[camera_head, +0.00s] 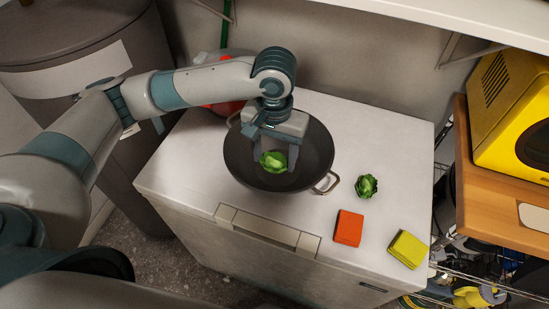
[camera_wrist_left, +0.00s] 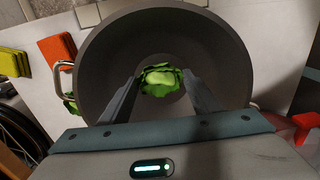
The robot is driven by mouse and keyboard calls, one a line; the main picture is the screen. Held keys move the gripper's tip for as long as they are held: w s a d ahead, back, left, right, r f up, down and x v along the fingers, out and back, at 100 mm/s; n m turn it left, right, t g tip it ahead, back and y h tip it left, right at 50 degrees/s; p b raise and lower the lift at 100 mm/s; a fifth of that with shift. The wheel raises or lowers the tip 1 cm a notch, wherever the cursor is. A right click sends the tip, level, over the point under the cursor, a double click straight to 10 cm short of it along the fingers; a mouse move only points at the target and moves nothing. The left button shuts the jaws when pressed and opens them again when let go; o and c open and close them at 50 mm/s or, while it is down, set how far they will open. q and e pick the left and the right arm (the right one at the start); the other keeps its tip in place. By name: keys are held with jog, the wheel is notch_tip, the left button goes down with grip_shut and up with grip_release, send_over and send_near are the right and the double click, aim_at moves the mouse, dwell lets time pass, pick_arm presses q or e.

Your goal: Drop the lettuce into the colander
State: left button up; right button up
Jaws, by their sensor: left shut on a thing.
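A green lettuce (camera_head: 273,161) is between the fingertips of my left gripper (camera_head: 275,157), which is shut on it. The gripper points down over the dark round colander (camera_head: 240,165), which has metal side handles. The wrist view shows the lettuce (camera_wrist_left: 159,80) between the two fingers (camera_wrist_left: 160,92), with the colander's inside (camera_wrist_left: 115,55) around and behind it. The lettuce appears within the colander's outline; its height above the bottom is hard to tell. A second green leafy head (camera_head: 367,186) lies outside the colander, to its right. My right gripper is not in view.
The colander stands on a white appliance top (camera_head: 170,165). An orange block (camera_head: 348,228) and a yellow-green block (camera_head: 407,249) lie at the front right. A red object (camera_head: 226,107) is behind the left arm. A yellow microwave (camera_head: 510,110) sits on a wooden shelf at right.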

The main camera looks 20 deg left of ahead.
aim_at(275, 158)
pick_arm(q)
jog(key=shift+f, duration=1)
jog(key=shift+f+p, duration=0.45)
jog(key=shift+f, duration=0.1)
jog(key=o, duration=1)
jog(key=shift+r, duration=0.1)
jog(key=shift+r+b, duration=0.45)
jog(key=shift+b, duration=0.05)
notch_tip(275, 158, up, 8)
jog(key=shift+f+b, duration=0.2)
jog(key=shift+b, duration=0.3)
jog(key=shift+s, duration=0.1)
